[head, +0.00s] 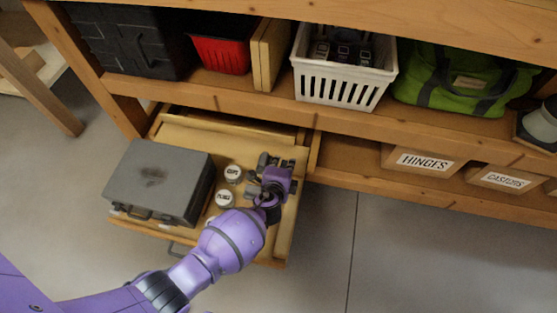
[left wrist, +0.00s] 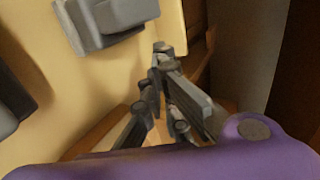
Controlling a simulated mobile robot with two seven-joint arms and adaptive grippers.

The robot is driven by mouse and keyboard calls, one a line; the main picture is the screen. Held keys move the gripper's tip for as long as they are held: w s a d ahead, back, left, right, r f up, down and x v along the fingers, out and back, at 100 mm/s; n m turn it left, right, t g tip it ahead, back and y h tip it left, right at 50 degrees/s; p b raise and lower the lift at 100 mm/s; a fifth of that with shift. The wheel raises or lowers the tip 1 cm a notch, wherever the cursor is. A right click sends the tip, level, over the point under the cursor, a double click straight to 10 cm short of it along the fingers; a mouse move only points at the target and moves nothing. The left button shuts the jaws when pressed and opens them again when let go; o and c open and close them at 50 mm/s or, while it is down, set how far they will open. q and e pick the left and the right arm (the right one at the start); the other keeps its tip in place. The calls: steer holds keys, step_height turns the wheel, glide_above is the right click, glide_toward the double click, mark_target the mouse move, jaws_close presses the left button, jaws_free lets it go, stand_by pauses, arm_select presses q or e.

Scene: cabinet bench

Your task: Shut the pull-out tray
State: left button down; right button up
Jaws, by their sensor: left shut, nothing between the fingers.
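The wooden pull-out tray (head: 285,225) stands extended from under the bench, with a metal handle (head: 181,249) on its front. On it are a grey metal box (head: 158,181) and two small round containers with labelled lids (head: 232,173) (head: 225,198). My left gripper (head: 271,161) is over the right part of the tray, to the right of the containers. In the left wrist view its fingers (left wrist: 162,50) are together and empty above the tan tray surface. I cannot tell whether they touch it. My right gripper is not in view.
The shelf above holds a black case (head: 130,42), a red bin (head: 221,55), a white basket (head: 342,85) and a green bag (head: 465,80). Boxes labelled HINGES (head: 424,161) and CASTERS (head: 502,180) sit right of the tray. The floor in front is clear.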

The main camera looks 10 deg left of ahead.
mark_target(291, 141)
arm_select(q)
steer(key=w, duration=0.2)
steer(key=w+f+b, duration=0.1)
steer(key=w, duration=0.1)
steer(key=w+b, duration=0.1)
steer(key=w, duration=0.1)
steer(key=shift+w+d+f, duration=0.25)
steer(key=shift+w+f, duration=0.05)
steer(key=shift+f, duration=0.1)
steer(key=shift+w+r+b, duration=0.1)
steer(key=shift+w+b, duration=0.2)
steer(key=shift+w, duration=0.45)
steer(key=shift+w+r, duration=0.15)
